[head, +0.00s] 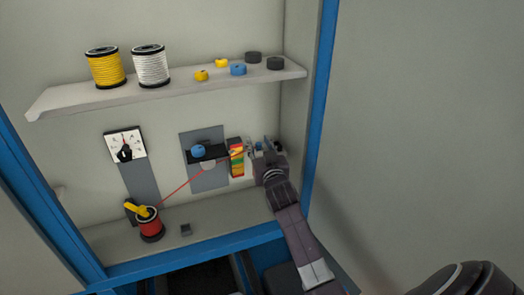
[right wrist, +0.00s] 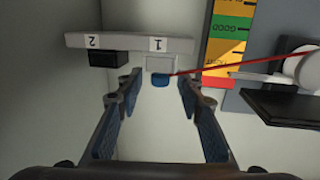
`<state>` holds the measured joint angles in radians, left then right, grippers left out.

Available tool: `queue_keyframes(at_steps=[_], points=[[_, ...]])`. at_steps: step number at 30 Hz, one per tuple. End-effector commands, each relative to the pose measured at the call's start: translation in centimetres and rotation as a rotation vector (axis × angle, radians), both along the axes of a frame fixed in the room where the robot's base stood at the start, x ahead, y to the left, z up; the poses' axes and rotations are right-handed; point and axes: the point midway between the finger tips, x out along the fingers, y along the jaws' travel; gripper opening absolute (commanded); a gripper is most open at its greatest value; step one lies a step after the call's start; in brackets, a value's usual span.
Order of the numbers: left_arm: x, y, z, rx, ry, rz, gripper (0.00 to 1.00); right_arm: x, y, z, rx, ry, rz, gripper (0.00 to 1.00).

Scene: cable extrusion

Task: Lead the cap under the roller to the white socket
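A blue cap (right wrist: 161,80) on the end of the red cable (right wrist: 235,65) sits at the white socket (right wrist: 160,63) under label 1, seeming to touch it. How deep it sits cannot be told. My right gripper (head: 265,147) is at the sockets right of the gauge. In the right wrist view, its fingers (right wrist: 158,98) are open on either side of the cap, with gaps. The cable runs from the red spool (head: 151,227) to the white roller (head: 209,165) and on to the cap. The roller also shows in the right wrist view (right wrist: 302,68). My left gripper is not in view.
A black socket (right wrist: 108,59) under label 2 is beside the white one. A coloured gauge (head: 237,160) stands between roller and sockets. The shelf (head: 170,98) above holds yellow and white spools and several small caps. A dial (head: 125,145) is at left.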

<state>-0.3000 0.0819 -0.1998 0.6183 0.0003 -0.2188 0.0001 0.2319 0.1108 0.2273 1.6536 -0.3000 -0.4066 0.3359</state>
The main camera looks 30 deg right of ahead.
Motion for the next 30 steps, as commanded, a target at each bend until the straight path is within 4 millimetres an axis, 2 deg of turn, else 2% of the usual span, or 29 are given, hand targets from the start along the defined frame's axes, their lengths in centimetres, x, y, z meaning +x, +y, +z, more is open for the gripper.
queue_keyframes(at_steps=[5,12,18,24,30], points=[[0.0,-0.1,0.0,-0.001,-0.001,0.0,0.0,-2.2,0.8,0.0,0.001,0.001,0.0,0.34],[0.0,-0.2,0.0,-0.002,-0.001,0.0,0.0,-6.6,2.6,0.2,0.002,0.002,0.0,0.34],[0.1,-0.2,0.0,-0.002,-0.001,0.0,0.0,-9.5,3.7,0.4,0.003,0.001,0.0,0.34],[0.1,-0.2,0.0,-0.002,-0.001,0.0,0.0,-10.8,4.1,0.5,0.001,0.002,0.0,0.34],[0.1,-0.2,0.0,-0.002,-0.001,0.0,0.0,-10.9,4.2,0.5,0.0,0.001,0.0,0.34]])
